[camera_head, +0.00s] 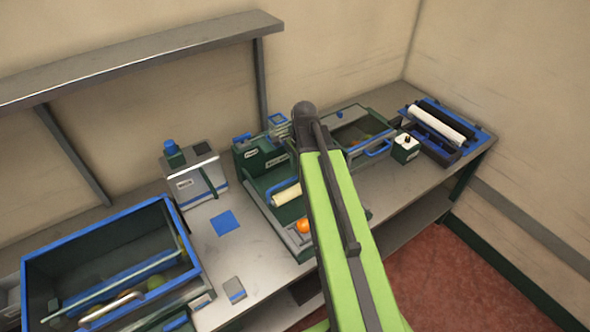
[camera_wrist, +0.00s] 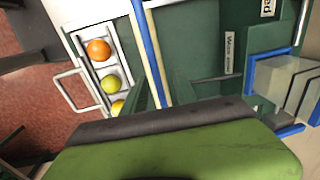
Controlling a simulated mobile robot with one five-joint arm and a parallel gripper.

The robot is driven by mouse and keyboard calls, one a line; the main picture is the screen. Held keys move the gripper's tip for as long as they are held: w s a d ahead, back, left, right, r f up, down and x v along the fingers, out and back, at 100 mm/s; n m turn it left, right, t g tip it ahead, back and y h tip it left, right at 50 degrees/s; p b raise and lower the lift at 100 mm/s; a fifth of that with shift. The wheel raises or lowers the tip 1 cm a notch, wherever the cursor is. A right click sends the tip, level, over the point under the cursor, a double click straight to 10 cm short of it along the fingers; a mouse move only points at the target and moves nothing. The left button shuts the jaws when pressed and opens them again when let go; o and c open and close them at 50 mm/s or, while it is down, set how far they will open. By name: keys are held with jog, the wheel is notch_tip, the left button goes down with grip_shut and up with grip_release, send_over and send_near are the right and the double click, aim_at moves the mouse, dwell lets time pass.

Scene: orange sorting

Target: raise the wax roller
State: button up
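A cream roller (camera_head: 286,195) lies low in a green machine (camera_head: 262,155) on the bench, left of my arm; it seems to be the wax roller. In the wrist view, a cream strip beside a blue bar (camera_wrist: 146,45) crosses the green housing (camera_wrist: 205,60); I cannot tell whether the strip is the roller. An orange (camera_head: 303,226) sits in front of the machine, and shows in a pale tray in the wrist view (camera_wrist: 98,50). My green arm hides part of this station.
A yellow-green fruit (camera_wrist: 110,84) lies beside the orange. A large blue-rimmed bin (camera_head: 105,232) stands left. A grey box with a blue knob (camera_head: 197,178) and a blue pad (camera_head: 225,222) are on the bench. A white roller unit (camera_head: 440,122) stands right. A shelf (camera_head: 140,56) runs above.

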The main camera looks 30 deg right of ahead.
notch_tip(320, 180, up, 17)
jog(key=s+p, duration=0.2)
jog(key=p, duration=1.5)
jog(key=shift+d, duration=0.15)
